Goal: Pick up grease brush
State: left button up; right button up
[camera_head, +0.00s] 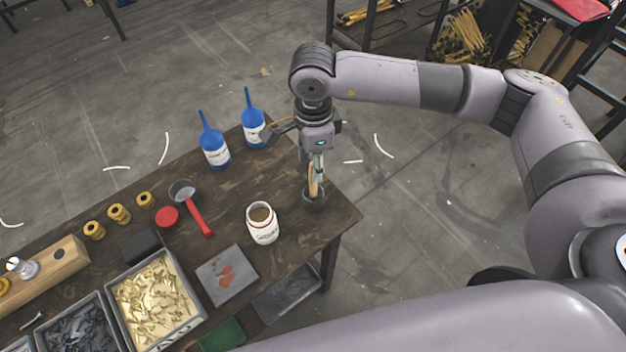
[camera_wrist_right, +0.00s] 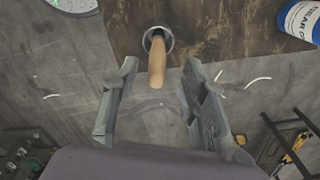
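The grease brush (camera_wrist_right: 157,62) shows as a light wooden handle standing in a small dark cup (camera_head: 314,203) near the right corner of the table. The handle also shows in the head view (camera_head: 313,182), partly covered by my right gripper. My right gripper (camera_wrist_right: 155,108) is open, its two fingers apart on either side of the handle's end in the wrist view. In the head view the right gripper (camera_head: 318,170) points down above the cup. I cannot tell whether a finger touches the handle. The brush's bristles are hidden in the cup. My left gripper is not in view.
A white jar (camera_head: 262,226) stands left of the cup. Two blue bottles (camera_head: 214,148) (camera_head: 253,122) stand at the table's back edge. A red-handled ladle (camera_head: 197,215), a grey plate (camera_head: 226,275) and a tray of brass pieces (camera_head: 155,300) lie further left.

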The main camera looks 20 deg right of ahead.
aim_at(313, 186)
jog(key=f+p, duration=0.1)
jog(key=f, duration=0.2)
jog(key=f+p, duration=0.2)
jog(key=f, duration=0.1)
jog(key=shift+s+a+f, duration=0.1)
jog(key=shift+s, duration=0.1)
jog(key=shift+f, duration=0.25)
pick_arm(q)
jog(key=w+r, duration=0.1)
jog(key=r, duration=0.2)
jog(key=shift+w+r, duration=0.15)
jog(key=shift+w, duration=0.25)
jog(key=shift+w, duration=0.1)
pick_arm(e)
jog(key=shift+c, duration=0.3)
jog(key=c, duration=0.4)
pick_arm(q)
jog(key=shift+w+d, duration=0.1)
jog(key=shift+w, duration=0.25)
pick_arm(e)
grip_shut()
